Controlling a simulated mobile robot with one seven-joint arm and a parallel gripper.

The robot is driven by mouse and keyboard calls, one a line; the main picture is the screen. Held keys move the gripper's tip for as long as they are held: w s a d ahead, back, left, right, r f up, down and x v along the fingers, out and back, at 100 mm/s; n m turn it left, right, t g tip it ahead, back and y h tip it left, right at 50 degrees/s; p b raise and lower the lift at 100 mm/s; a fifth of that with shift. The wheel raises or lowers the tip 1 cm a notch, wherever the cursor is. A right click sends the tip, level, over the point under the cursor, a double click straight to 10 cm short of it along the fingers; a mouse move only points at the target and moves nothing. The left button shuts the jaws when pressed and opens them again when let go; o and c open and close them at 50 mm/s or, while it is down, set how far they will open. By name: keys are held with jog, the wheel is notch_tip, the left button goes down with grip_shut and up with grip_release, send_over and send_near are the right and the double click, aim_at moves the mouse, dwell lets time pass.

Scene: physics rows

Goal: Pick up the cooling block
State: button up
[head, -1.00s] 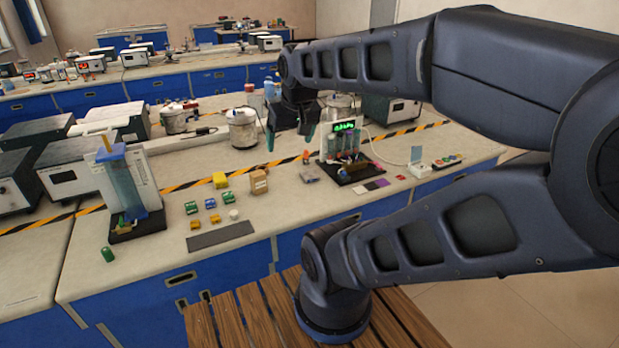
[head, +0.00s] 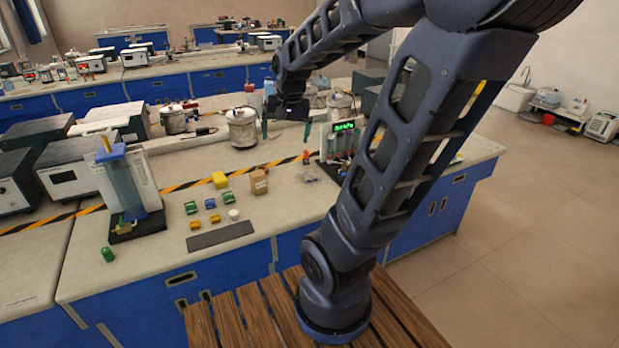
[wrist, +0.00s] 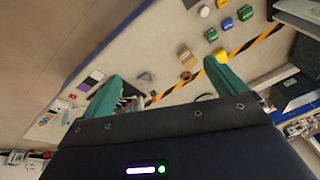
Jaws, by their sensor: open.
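I cannot tell for sure which item is the cooling block. A grey, flat, blurred piece (head: 311,174) lies on the bench in front of the device with the green display; it also shows in the wrist view (wrist: 147,77). A brown block (head: 259,181) stands left of it, and a yellow block (head: 220,180) further left. My gripper (head: 286,129) is open and empty, held above the bench, its green fingers pointing down. In the wrist view the fingers (wrist: 165,72) are wide apart, with the grey piece and the brown block (wrist: 186,57) seen between them, well beyond the tips.
Small green, blue and yellow blocks (head: 210,204) lie near the front edge by a dark mat (head: 221,235). A blue-topped apparatus (head: 122,175) stands left.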

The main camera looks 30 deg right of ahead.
jog(key=w+d+f+m+g, duration=0.1)
jog(key=w+d+f+m, duration=0.1)
jog(key=w+f+m, duration=0.35)
jog(key=m+g+h, duration=0.3)
jog(key=m+h, duration=0.6)
send_near(309, 174)
jog(key=shift+s+x, duration=0.2)
jog(key=shift+x, duration=0.65)
jog(key=shift+s+x, duration=0.15)
jog(key=shift+x, duration=0.75)
jog(key=shift+w+x, duration=0.15)
jog(key=shift+x, duration=1.15)
jog(key=shift+w+x, duration=0.2)
jog(key=shift+x, duration=1.15)
jog(key=c, duration=1.3)
